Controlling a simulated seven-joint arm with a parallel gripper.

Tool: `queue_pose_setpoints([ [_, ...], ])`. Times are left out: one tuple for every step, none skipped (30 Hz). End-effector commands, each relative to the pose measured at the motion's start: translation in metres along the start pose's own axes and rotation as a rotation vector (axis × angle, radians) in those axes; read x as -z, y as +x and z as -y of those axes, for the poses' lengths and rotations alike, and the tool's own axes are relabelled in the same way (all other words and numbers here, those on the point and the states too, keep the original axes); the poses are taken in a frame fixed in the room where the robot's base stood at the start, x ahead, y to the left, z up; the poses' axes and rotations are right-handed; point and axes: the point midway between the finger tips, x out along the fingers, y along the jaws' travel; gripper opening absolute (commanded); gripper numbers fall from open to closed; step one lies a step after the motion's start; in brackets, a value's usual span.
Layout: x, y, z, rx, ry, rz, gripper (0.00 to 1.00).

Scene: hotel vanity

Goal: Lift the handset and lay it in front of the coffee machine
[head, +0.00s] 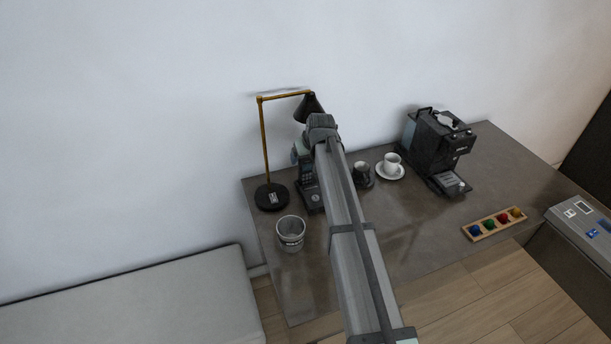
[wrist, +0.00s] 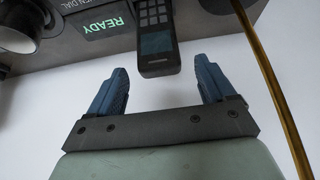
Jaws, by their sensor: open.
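The handset (head: 307,173) is a dark phone with a keypad, upright in its base (head: 312,197) on the left part of the table, partly hidden by my arm. In the wrist view the handset (wrist: 157,42) shows its keypad and screen, with its end just beyond the gap between my fingers. My gripper (wrist: 161,80) is open and empty, its two blue fingers to either side of that gap. In the head view my own arm hides most of the gripper. The black coffee machine (head: 437,148) stands at the right back of the table, its drip tray toward the front.
A lamp (head: 264,150) with a brass stem stands left of the phone; its pole is close in the wrist view (wrist: 268,80). A bin (head: 290,233), a dark cup (head: 363,174), a white cup (head: 392,161) and a capsule tray (head: 494,224) share the table (head: 420,235). The table's front middle is clear.

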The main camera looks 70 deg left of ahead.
Motion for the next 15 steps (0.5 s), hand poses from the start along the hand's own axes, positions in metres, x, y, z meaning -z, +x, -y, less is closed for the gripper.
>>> queue_pose_setpoints([
  [0.001,0.007,0.000,0.000,0.000,0.002,0.83],
  [0.001,0.011,0.000,0.001,0.000,0.002,0.83],
  [0.001,0.017,0.000,0.000,0.000,0.002,0.83],
  [0.001,0.021,0.000,0.000,0.000,0.001,0.83],
  [0.001,0.025,0.000,0.000,0.000,0.001,0.83],
  [0.001,0.031,0.000,0.000,0.000,0.001,0.83],
  [0.001,0.035,0.000,0.000,0.000,0.001,0.83],
  [0.001,0.038,0.000,0.000,0.000,0.002,0.83],
  [0.001,0.042,0.000,0.000,0.000,0.002,0.83],
  [0.001,0.043,0.000,0.000,0.000,0.001,0.83],
  [0.001,0.044,0.000,0.000,0.000,0.001,0.83],
  [0.000,0.045,0.000,0.000,0.000,0.000,0.83],
  [0.000,0.045,0.000,0.000,0.000,0.000,0.83],
  [0.000,0.045,0.000,0.000,0.000,0.000,0.83],
  [0.000,0.044,0.000,0.000,0.000,0.000,0.83],
])
